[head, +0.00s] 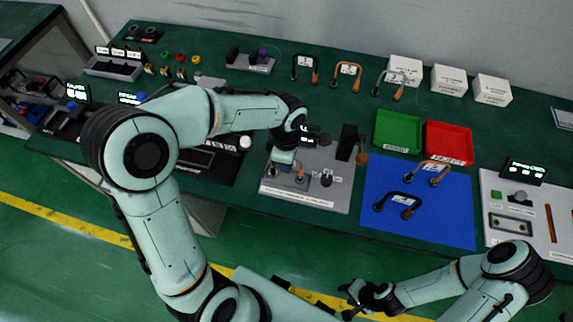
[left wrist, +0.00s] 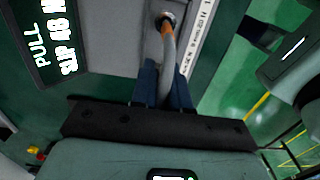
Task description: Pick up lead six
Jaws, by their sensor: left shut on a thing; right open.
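In the left wrist view my left gripper (left wrist: 162,88) is shut on a grey lead (left wrist: 167,48) with an orange-copper end. The lead is at the grey test fixture (head: 335,195); whether its end is still seated there I cannot tell. In the head view my left gripper (head: 284,165) is low over that fixture, and my own arm hides most of the lead. No number is readable on the held lead, so I cannot confirm it is lead six. My right gripper (head: 357,300) is open and empty, in front of the bench.
A blue mat (head: 445,220) holds an orange lead (head: 432,170) and a black lead (head: 400,203). A green tray (head: 397,130) and a red tray (head: 449,142) stand behind it. Three leads and several white boxes (head: 449,80) line the back.

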